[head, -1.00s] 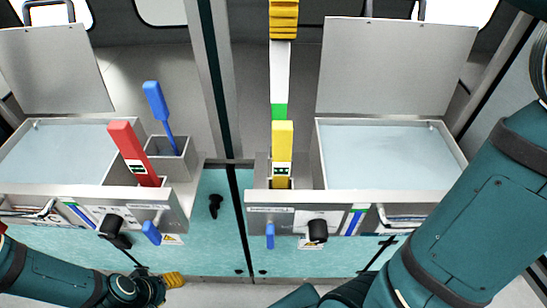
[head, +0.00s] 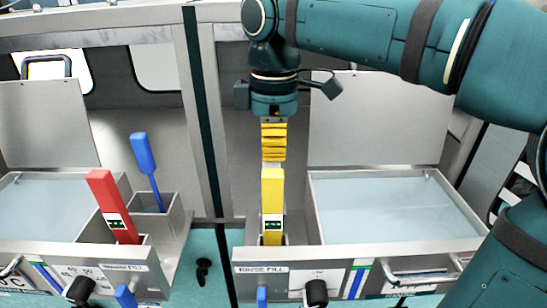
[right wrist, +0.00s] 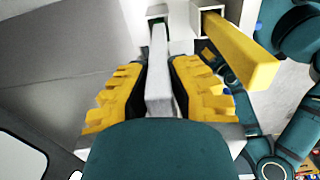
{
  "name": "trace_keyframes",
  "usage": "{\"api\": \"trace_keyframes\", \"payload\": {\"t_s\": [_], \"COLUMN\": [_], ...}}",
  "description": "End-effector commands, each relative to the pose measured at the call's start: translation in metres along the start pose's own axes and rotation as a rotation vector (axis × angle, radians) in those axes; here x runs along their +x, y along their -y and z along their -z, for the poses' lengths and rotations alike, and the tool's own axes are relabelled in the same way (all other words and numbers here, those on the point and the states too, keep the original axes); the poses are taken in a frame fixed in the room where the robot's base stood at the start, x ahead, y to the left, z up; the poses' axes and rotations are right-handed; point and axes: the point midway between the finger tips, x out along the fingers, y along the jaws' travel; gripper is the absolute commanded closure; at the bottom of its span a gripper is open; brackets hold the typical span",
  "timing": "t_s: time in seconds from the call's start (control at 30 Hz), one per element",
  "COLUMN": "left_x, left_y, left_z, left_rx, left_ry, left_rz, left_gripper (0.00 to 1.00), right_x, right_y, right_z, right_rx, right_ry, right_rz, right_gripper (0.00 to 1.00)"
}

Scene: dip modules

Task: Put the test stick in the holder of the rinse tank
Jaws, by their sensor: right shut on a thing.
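My right gripper (head: 273,140) points down above the rinse tank's (head: 400,208) left side, its yellow fingers shut on the white test stick. I cannot tell how deep the end sits. The yellow handle (right wrist: 240,50) stands in the opening beside it. My left gripper is out of view.
A second tank (head: 55,207) stands on the left with a red handle (head: 112,205) and a blue handle (head: 146,168) in pockets. A raised lid (head: 375,118) stands behind the rinse tank.

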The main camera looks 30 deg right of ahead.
Motion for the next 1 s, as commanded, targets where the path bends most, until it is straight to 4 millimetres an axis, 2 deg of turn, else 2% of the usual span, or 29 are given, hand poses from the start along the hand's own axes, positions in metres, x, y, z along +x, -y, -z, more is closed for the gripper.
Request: {"api": "trace_keyframes", "payload": {"t_s": [0.03, 0.1, 0.5, 0.53, 0.57, 0.6, 0.87, 1.0], "left_x": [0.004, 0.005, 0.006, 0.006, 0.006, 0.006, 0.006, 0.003], "left_y": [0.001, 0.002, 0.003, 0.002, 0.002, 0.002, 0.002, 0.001], "left_z": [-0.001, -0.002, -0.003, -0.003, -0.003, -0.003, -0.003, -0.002], "left_rx": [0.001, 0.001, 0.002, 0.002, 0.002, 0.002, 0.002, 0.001], "left_ry": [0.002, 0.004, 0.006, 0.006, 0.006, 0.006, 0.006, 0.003], "left_rz": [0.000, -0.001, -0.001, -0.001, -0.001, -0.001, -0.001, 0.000], "left_gripper": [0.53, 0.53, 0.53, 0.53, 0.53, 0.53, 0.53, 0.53], "right_x": [0.010, 0.017, 0.022, 0.021, 0.021, 0.021, 0.021, 0.013], "right_y": [0.000, 0.000, 0.000, 0.000, 0.000, 0.000, 0.000, 0.000], "right_z": [0.000, 0.000, 0.000, 0.000, 0.000, 0.000, 0.000, 0.000], "right_rx": [0.001, 0.000, -0.001, 0.000, 0.000, 0.000, 0.000, 0.000], "right_ry": [0.001, 0.000, 0.000, 0.000, 0.000, 0.000, 0.000, -0.001], "right_rz": [0.001, 0.001, -0.001, 0.000, 0.000, 0.000, 0.000, -0.001], "right_gripper": [1.00, 1.00, 1.00, 0.73, 0.63, 0.59, 0.59, 0.59]}}
